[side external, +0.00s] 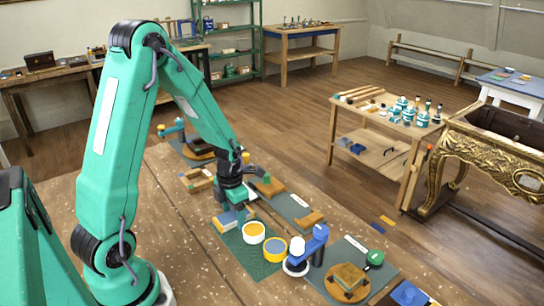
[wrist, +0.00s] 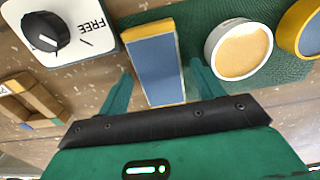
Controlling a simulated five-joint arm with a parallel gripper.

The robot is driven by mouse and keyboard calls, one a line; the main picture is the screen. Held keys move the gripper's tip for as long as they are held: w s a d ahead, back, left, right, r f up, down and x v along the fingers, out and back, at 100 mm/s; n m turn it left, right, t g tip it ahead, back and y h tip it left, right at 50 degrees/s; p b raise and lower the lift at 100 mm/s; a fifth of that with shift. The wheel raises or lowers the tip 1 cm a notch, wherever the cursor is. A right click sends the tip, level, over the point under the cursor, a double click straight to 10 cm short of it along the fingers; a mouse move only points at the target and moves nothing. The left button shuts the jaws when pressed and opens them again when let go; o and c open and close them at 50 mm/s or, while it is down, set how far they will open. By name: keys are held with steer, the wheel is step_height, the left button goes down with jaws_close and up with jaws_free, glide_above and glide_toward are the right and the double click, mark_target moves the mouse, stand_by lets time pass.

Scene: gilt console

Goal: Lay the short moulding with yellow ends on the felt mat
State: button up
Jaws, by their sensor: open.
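The short moulding, a blue block with yellow ends (wrist: 155,70), lies between the two green fingers of my open gripper (wrist: 161,68) in the wrist view. A gap shows on each side of it. In the side external view the blue block (side external: 227,219) sits under my gripper (side external: 240,210), partly hidden by it. The dark green felt mat (wrist: 293,76) spreads behind and to the right of the block in the wrist view. The mat also shows in the side external view (side external: 244,262). The block overlaps the mat's edge in the picture; I cannot tell how much rests on it.
A white-rimmed round pot (side external: 253,232) and a yellow-rimmed blue one (side external: 275,249) stand on the mat, right of the block. A white plate with a black knob marked FREE (wrist: 45,30) and a wooden frame piece (wrist: 25,102) lie to the left in the wrist view.

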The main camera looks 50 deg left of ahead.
mark_target(234, 216)
steer(key=shift+r, duration=0.15)
step_height(234, 216, up, 12)
stand_by(0.7)
steer(key=shift+r, duration=0.1)
stand_by(0.5)
steer(key=s+d+r+m+t, duration=0.2)
steer(key=s+d+r+m, duration=0.3)
steer(key=m, duration=1.3)
steer(key=s+d+r+m+t, duration=0.3)
steer(key=d+r+m, duration=0.3)
steer(key=m, duration=1.2)
steer(key=shift+s+d+r+t, duration=0.3)
steer(key=shift+s+d+r, duration=0.1)
steer(key=shift+s+d, duration=0.4)
steer(key=shift+s+a, duration=0.1)
